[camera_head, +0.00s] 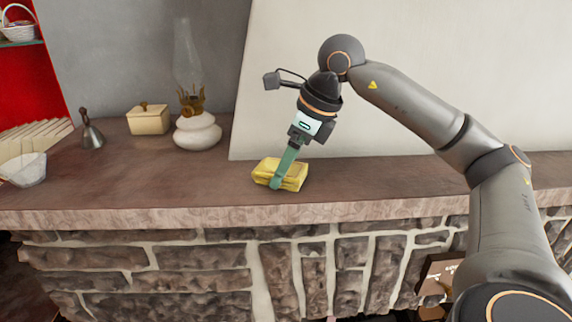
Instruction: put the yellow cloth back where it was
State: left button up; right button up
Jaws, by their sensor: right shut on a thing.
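The yellow cloth (294,176), a small folded block, is on or just above the stone mantel shelf (370,190), near its front edge. My right gripper (278,182) reaches down to it from above, with its green fingers against the cloth. It is shut on the cloth, and its fingers cover part of it. I cannot tell whether the cloth touches the shelf. My left gripper is not in view.
The shelf right of the cloth is clear. A pale wall (420,80) rises behind.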

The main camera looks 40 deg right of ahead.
jog(key=shift+f, duration=0.1)
jog(key=o, duration=1.5)
jog(key=shift+r, duration=0.3)
jog(key=p+v, duration=0.1)
jog(key=v, duration=1)
jog(key=shift+s+r+p, duration=0.25)
jog(key=shift+s+p, duration=0.05)
jog(key=shift+d, duration=0.1)
